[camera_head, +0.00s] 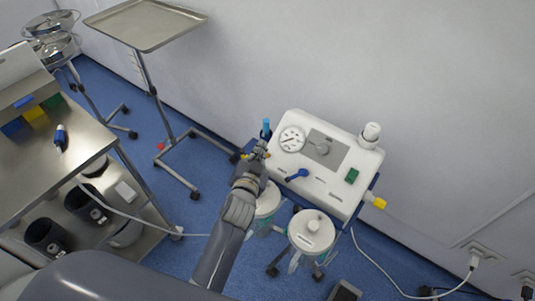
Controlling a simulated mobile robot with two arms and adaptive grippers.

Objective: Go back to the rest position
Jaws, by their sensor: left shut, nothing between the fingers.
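My left gripper (256,152) is shut and empty. It is at the end of my grey arm, which comes up from the bottom of the head view. The fingertips are at the left edge of the white suction unit (318,160), near its blue-topped part (266,128); I cannot tell whether they touch it. The unit carries a round gauge (292,139), a blue knob (297,175) and a green switch (352,175). My right gripper does not show.
A steel table (92,150) with coloured boxes stands at the left. A tray stand (145,24) is at the back left. Canisters (311,231) hang below the unit. A cable (385,276) runs across the blue floor to a wall socket (478,252).

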